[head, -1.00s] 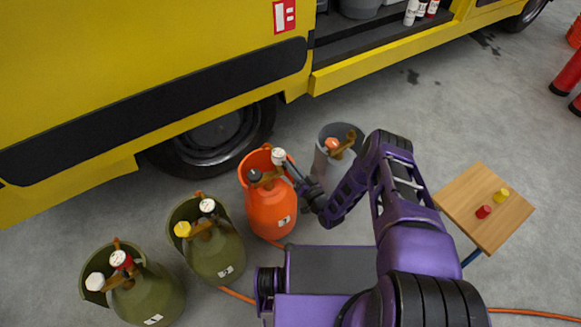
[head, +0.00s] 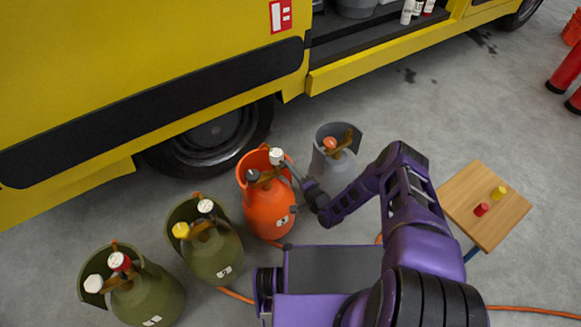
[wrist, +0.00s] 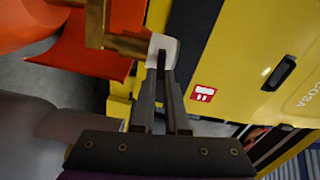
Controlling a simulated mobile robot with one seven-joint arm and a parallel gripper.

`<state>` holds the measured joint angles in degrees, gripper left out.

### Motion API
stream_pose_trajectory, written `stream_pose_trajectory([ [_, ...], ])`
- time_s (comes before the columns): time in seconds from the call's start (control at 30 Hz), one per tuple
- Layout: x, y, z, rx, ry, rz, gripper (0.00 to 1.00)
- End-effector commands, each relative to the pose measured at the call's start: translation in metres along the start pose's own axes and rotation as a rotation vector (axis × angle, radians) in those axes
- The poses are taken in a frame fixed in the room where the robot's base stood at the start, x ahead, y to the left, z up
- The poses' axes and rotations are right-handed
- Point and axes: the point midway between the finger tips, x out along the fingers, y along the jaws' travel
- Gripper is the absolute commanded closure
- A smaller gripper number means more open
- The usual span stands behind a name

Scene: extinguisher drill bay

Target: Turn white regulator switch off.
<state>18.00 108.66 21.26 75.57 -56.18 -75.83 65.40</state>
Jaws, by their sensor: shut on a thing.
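The white regulator switch (head: 276,156) sits on the brass valve fitting of an orange gas cylinder (head: 268,208). My gripper (head: 288,164) reaches it from the right. In the wrist view my gripper (wrist: 162,72) is shut on the white switch (wrist: 168,44), whose far side shows past the fingertips. The brass fitting (wrist: 120,42) and the orange cylinder (wrist: 90,62) lie to the left there. A dark knob (head: 253,175) is on the same fitting. The switch's exact turn angle cannot be told.
Two olive cylinders (head: 215,257) (head: 148,300) stand to the left, also with white knobs. A grey cylinder (head: 333,165) stands close right of the orange one. A yellow van (head: 130,50) is behind. A small wooden table (head: 485,225) stands at the right.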

Motion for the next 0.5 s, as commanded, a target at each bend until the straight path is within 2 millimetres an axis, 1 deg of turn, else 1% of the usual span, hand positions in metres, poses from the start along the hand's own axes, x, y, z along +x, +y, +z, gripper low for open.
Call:
stream_pose_trajectory([
  [0.2, -0.0002, 0.0019, 0.0006, 0.109, -0.001, 0.001, 1.00],
  [0.5, -0.0001, 0.0026, 0.0013, 0.172, -0.002, 0.001, 1.00],
])
